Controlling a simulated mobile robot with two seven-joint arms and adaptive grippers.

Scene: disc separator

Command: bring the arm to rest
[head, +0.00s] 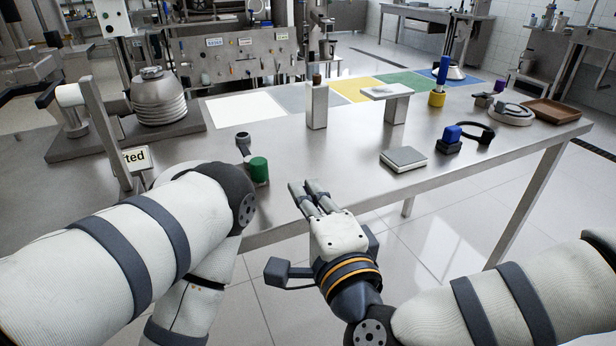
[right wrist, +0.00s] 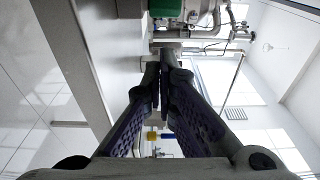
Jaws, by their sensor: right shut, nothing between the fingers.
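My right gripper (head: 314,198) is in front of the near edge of the steel table, its fingers pointing toward the table. Its fingers are shut and empty; the right wrist view shows the two fingers (right wrist: 163,90) meeting with nothing between them. My left arm comes in from the left and bends near the table's near edge. The left gripper is not seen; it is out of frame or hidden by the arm. A green-topped cylinder (head: 259,170) stands near the table edge, left of the right gripper and apart from it.
The steel table (head: 340,150) carries a disc stack (head: 158,97), coloured mats (head: 410,83), a grey post (head: 316,105), a small stand (head: 389,95), a flat scale (head: 403,158), a blue block (head: 452,135) and a brown tray (head: 551,111). Open floor lies right of the right gripper.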

